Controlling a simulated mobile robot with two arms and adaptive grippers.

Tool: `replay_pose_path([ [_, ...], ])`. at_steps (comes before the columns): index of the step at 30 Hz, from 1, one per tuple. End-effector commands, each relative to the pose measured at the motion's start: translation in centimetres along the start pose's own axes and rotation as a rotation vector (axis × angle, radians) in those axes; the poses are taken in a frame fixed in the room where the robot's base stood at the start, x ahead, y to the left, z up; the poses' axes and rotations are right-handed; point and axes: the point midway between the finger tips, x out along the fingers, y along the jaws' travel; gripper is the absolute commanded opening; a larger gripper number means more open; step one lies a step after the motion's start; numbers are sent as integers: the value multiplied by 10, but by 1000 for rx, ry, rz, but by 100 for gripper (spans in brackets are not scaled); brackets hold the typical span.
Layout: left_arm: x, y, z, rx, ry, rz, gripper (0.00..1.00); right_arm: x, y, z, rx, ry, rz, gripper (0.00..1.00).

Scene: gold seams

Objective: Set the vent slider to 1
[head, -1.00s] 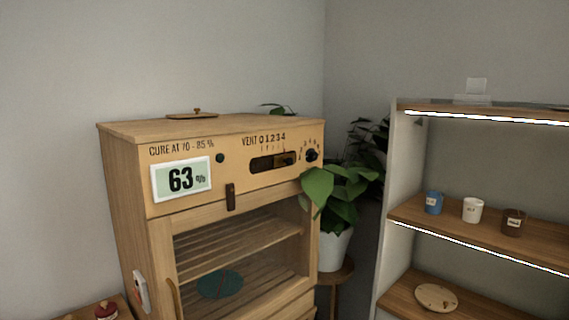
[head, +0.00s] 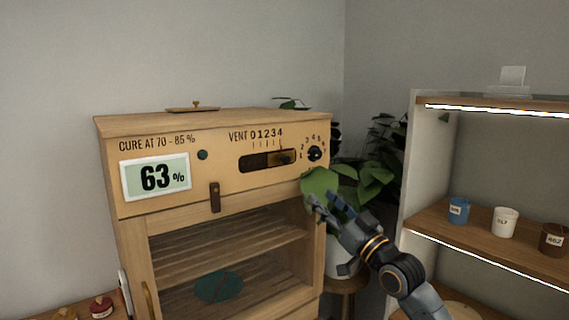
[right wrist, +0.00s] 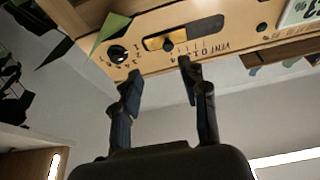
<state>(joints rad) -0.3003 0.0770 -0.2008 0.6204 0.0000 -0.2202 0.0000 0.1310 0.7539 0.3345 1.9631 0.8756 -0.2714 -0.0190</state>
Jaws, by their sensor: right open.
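The vent slider (head: 284,158) is a dark handle in a dark horizontal slot on the cabinet's (head: 218,179) wooden front panel. It sits toward the right end of the slot, near the 4 end of the 0–4 scale. In the right wrist view the slider (right wrist: 168,45) shows upside down beside a yellow strip. My right gripper (head: 323,199) is open and empty, in front of the cabinet's right side, below and right of the slot. In the right wrist view its fingers (right wrist: 159,72) stand apart, with the slot beyond them. My left gripper is not in view.
A round dial (head: 315,154) is right of the slot. A display (head: 156,177) reads 63%. A potted plant (head: 342,187) stands close behind my right gripper, beside the cabinet. A shelf (head: 470,232) with cups is at the right.

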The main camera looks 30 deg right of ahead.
Motion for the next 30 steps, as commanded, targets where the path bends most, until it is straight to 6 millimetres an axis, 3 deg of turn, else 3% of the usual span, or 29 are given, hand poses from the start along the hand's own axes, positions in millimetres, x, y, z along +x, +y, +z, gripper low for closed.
replay_pose_path([
  [3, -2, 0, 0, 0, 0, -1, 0, 3, -6, -18, -3, 27, -18, 44],
  [9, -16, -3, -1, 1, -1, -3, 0, 30, -6, -23, -2, 29, -17, 44],
  [21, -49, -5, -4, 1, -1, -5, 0, 112, -8, -23, -4, 26, -16, 44],
  [30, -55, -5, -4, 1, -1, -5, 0, 137, -8, -20, -4, 26, -17, 44],
])
